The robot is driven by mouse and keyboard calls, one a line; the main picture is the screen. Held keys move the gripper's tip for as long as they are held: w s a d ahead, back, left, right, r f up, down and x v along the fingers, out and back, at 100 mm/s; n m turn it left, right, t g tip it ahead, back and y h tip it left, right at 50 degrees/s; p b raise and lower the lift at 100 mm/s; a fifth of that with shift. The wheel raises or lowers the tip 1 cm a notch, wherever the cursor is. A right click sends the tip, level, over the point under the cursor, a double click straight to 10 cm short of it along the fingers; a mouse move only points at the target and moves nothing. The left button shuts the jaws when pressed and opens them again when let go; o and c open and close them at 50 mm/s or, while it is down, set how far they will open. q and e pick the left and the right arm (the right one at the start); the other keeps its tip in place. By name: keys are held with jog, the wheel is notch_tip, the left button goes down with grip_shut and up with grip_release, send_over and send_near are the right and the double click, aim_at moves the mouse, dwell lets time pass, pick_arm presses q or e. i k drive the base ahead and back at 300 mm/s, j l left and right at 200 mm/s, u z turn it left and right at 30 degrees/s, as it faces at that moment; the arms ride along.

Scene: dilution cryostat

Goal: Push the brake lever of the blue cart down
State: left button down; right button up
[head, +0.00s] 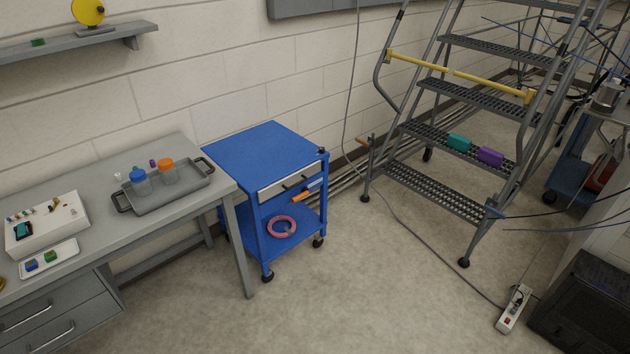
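The blue cart (262,147) stands against the wall in the middle of the head view, just right of the grey table. It has a flat empty top, a pale drawer front with dark handles, a lower shelf and dark casters. An orange-ended bar (298,197) shows at its right front side, below the drawer; it slants up to the right. It may be the brake lever, but I cannot tell for sure. A small black knob (322,150) sits at the top right corner. Neither of my grippers is in view.
A pink ring (281,226) lies on the cart's lower shelf. The grey table (194,211) with a tray (190,190) of jars stands close on the left. Rolling stairs (430,187) stand to the right. A cable (440,240) crosses the floor. The floor in front is clear.

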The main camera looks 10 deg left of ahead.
aim_at(305, 191)
jog(key=i+l, duration=0.2)
jog(key=i, duration=0.3)
jog(key=i+l, duration=0.2)
jog(key=i, duration=0.3)
jog(key=i+l, duration=0.15)
jog(key=i, duration=0.35)
jog(key=i+l, duration=0.2)
jog(key=i, duration=0.3)
jog(key=l+z, duration=0.05)
